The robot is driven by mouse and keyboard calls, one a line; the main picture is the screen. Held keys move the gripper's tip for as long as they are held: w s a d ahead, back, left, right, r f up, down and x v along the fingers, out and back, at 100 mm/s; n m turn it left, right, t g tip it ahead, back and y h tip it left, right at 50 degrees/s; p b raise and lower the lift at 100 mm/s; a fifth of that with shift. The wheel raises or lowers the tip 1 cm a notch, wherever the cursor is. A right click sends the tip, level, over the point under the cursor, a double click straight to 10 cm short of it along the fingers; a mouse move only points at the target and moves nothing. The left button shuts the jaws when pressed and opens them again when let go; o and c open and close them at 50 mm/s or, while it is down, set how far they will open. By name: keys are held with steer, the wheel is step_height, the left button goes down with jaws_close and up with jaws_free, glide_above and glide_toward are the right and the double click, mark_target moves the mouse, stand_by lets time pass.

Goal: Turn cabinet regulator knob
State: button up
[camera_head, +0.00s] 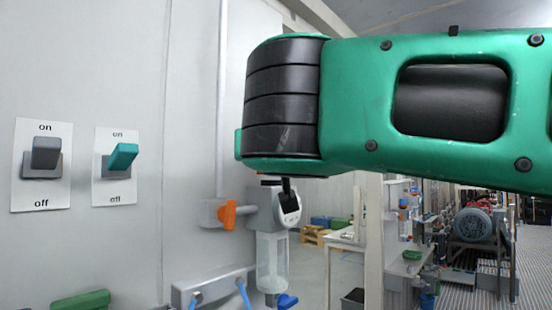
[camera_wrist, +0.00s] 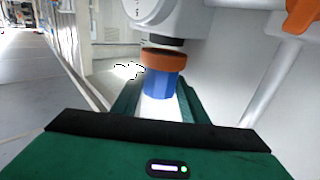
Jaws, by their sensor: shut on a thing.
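The regulator knob (camera_wrist: 164,84) is blue with an orange-brown collar and sits on a dark neck. In the wrist view it stands between the green fingers of my gripper (camera_wrist: 160,98), which is shut on it. The grey-white regulator body with a round gauge (camera_wrist: 150,10) adjoins the neck. In the head view the regulator (camera_head: 263,206) hangs by the cabinet edge, with its gauge (camera_head: 289,208) and a clear bowl (camera_head: 272,262) below. My green and black arm covers the space above it, so the knob and my gripper are hidden there.
Two on/off switches, one grey (camera_head: 45,154) and one teal (camera_head: 121,158), are on the cabinet wall at left. An orange valve handle (camera_head: 228,214) is left of the regulator. A manifold with blue tubes (camera_head: 243,294) lies below. Open floor and machinery are at right.

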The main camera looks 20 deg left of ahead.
steer(key=shift+w+d, duration=0.1)
steer(key=shift+w, duration=0.05)
steer(key=o, duration=1.1)
steer(key=shift+w, duration=0.1)
steer(key=shift+d+n+g+y, duration=0.15)
steer(key=shift+n+g+y, duration=0.35)
steer(key=shift+y, duration=0.4)
